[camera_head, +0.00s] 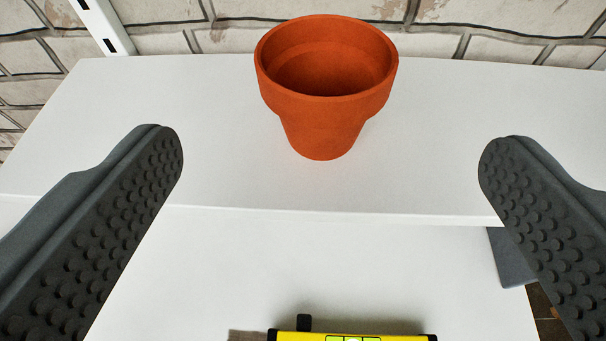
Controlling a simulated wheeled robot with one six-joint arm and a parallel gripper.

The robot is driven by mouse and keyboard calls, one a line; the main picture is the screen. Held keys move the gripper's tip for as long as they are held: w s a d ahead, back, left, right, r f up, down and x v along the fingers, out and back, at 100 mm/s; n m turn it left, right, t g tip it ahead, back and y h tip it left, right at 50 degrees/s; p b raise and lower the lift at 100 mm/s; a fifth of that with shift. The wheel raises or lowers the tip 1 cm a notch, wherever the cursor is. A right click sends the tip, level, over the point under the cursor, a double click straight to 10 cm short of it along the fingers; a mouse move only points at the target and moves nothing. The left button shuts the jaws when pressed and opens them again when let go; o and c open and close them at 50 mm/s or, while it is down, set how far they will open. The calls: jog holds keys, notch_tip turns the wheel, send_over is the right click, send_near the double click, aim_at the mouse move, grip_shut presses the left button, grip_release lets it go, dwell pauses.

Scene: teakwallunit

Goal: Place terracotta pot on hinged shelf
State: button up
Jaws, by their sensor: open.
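The terracotta pot (322,110) is orange, empty and upright. It stands on a white shelf (180,110), near the middle of the picture and close to the back wall. My gripper (330,165) is open, with one dark studded finger at the left and one at the right. The fingertips are wide apart, nearer to me than the pot, and nothing is between them. The pot is not touched by either finger. I cannot tell whether this white shelf is the hinged one.
Below the shelf's front edge is another white surface (300,265). A yellow spirit level (310,337) lies on it at the bottom of the picture. A whitish brick wall (520,18) stands behind, with a white slotted upright (103,25) at the upper left.

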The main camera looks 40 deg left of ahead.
jog(key=shift+s+r, duration=0.1)
jog(key=shift+s, duration=0.05)
jog(key=s+a+r+m+t+h, duration=0.1)
jog(key=s+a+r+t, duration=0.3)
jog(key=s, duration=0.3)
jog(key=s+a+r+m+t+h, duration=0.1)
jog(key=s+a+r+t, duration=0.1)
jog(key=s+r+t, duration=0.3)
jog(key=s+f+m+g+h, duration=0.1)
jog(key=s+f+m+h, duration=0.1)
jog(key=s+f, duration=0.6)
jog(key=s+f+m+g+h, duration=0.2)
jog(key=s+f, duration=0.6)
jog(key=f, duration=0.6)
jog(key=shift+s+a+m+h, duration=0.25)
jog(key=shift+m+h, duration=0.35)
jog(key=shift+h, duration=0.5)
